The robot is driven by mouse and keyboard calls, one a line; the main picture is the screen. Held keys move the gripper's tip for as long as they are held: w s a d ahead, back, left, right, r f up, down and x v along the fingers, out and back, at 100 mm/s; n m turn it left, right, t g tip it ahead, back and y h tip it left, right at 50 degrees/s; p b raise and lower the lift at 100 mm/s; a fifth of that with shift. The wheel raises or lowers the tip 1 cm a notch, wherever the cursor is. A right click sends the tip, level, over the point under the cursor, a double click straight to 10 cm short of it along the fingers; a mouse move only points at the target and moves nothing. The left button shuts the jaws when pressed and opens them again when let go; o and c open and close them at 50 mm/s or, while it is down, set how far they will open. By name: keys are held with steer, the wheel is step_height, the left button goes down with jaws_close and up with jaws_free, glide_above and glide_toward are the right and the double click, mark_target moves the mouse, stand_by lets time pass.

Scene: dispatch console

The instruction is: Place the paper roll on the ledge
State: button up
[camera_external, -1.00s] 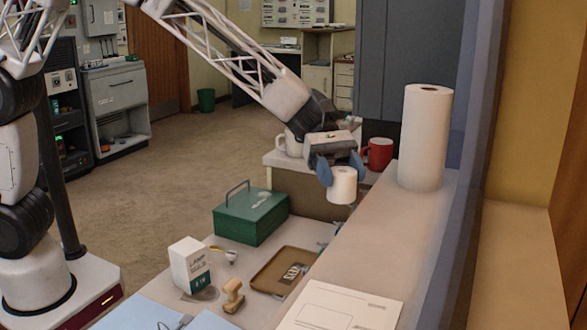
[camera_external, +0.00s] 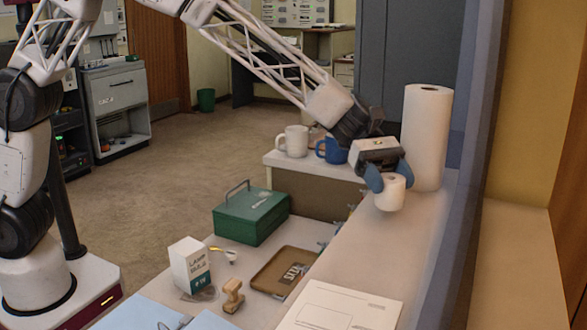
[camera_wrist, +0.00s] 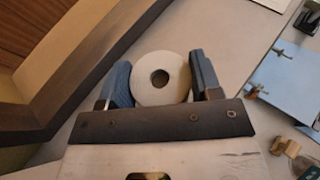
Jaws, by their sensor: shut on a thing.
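The small white paper roll (camera_external: 389,195) is held between the blue fingers of my gripper (camera_external: 388,180) in the external view. The wrist view shows the roll (camera_wrist: 146,92) end-on with its core hole, between both fingers of my gripper (camera_wrist: 161,84). The ledge (camera_external: 385,250) is the long pale raised surface running along the wall on the right. The roll is over the ledge's far part; I cannot tell whether its lower end touches the surface.
A tall white roll (camera_external: 425,140) stands on the ledge just behind my gripper. A blue mug (camera_external: 331,152) and a white mug (camera_external: 293,141) stand left of it. A green cash box (camera_external: 250,217) and brown tray (camera_external: 284,271) are on the lower desk.

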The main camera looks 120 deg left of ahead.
mark_target(388, 195)
steer(key=shift+f, duration=0.1)
steer(key=shift+f, duration=1.65)
steer(key=shift+f, duration=0.15)
steer(key=o, duration=0.9)
steer(key=shift+o, duration=0.2)
steer(key=shift+s+r, duration=0.1)
steer(key=shift+r, duration=0.1)
steer(key=v, duration=1.1)
steer(key=shift+s+a+r, duration=0.2)
steer(key=shift+s+a, duration=0.05)
steer(key=shift+a, duration=0.05)
